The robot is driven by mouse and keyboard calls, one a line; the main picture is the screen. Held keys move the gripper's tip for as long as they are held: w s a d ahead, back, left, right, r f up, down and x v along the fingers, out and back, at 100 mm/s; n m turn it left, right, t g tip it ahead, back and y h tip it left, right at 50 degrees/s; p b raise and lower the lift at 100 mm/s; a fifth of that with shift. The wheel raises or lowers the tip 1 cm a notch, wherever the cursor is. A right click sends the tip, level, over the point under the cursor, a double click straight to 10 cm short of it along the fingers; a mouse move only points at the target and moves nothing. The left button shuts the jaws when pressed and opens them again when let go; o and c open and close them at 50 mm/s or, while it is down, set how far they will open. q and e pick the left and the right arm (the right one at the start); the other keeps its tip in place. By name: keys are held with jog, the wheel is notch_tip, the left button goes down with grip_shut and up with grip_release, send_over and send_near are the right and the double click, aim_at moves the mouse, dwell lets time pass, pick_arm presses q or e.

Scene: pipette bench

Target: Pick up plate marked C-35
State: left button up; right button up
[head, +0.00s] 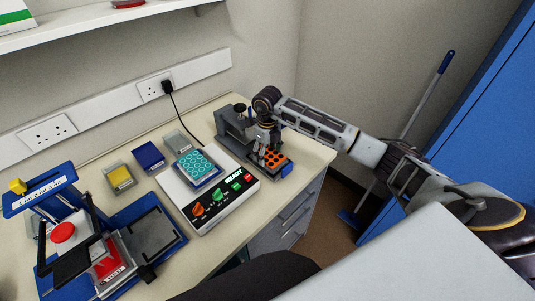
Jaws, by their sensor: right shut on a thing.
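My right gripper (261,145) reaches in from the right and points down at the back right of the bench. It is shut on a small plate with orange wells (274,157), which sits at the foot of a dark grey device (235,124). The fingers are at the plate's left side and hide part of it. A plate with cyan wells (196,165) lies on a white machine with coloured knobs (222,202). A red plate with a label (108,265) is in the blue device at the left. No marking C-35 is legible. My left gripper is not in view.
A yellow box (119,177), a blue box (149,155) and a grey box (178,141) lie behind the machine. The blue device (160,232) fills the bench's left. A black cable (181,112) hangs from the wall socket. The bench ends just right of the orange-well plate.

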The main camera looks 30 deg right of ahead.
notch_tip(320, 180, up, 10)
jog(key=b, duration=0.1)
jog(key=shift+f, duration=0.15)
jog(key=shift+w, duration=0.1)
dwell(0.8)
jog(key=shift+r+p, duration=0.6)
jog(key=shift+r, duration=0.9)
